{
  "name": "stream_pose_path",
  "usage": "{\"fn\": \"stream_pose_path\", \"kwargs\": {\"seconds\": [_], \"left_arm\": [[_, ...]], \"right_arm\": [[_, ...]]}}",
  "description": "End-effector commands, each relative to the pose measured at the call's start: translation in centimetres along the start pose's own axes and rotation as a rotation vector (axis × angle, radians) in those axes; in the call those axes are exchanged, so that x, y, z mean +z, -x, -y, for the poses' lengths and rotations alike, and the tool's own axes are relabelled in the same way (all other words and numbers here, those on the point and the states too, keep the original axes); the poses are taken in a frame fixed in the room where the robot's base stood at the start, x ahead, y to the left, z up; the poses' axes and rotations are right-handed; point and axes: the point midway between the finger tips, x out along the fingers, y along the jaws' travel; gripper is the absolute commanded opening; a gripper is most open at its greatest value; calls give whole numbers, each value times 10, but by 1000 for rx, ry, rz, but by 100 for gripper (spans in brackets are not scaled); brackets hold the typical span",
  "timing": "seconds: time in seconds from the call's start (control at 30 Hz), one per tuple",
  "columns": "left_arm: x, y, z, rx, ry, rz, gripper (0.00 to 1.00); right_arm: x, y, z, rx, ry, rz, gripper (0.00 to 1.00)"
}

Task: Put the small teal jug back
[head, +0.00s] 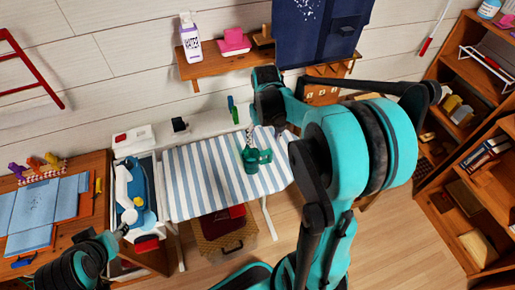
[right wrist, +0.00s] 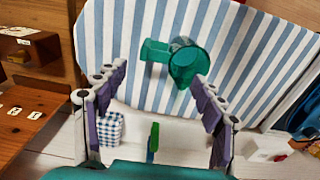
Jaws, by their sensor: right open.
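The small teal jug (head: 251,159) stands on the blue-and-white striped ironing board (head: 199,176), its handle to the right in the head view. In the right wrist view the jug (right wrist: 187,64) is beyond the fingertips, its handle to the left. My right gripper (right wrist: 160,78) is open and empty, its fingers apart with nothing between them at the tips. In the head view the right gripper (head: 268,105) is near the board's back edge, apart from the jug.
A blue-and-white checked container (right wrist: 110,128) and a green item (right wrist: 153,140) are behind the board. A blue iron (head: 132,195) is left of the board. A wall shelf (head: 215,65) holds a white bottle (head: 190,38) and a pink item (head: 233,40). Bookshelves (head: 480,120) stand right.

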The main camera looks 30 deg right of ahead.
Motion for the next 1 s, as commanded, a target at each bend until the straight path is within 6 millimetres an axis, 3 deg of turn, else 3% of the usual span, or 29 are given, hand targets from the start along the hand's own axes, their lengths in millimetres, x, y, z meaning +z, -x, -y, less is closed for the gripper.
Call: {"fn": "stream_pose_path", "kwargs": {"seconds": [0.17, 0.3, 0.5, 0.7, 1.0], "left_arm": [[0, 0, 0, 0, 0, 0, 47], [0, 0, 0, 0, 0, 0, 47], [0, 0, 0, 0, 0, 0, 47], [0, 0, 0, 0, 0, 0, 47], [0, 0, 0, 0, 0, 0, 47]], "right_arm": [[24, 31, 33, 5, 49, -114, 69], [55, 56, 66, -3, 105, -260, 69], [99, 72, 102, -38, 174, -455, 69], [124, 73, 121, -73, 214, -574, 69], [128, 73, 124, -83, 220, -605, 69]]}}
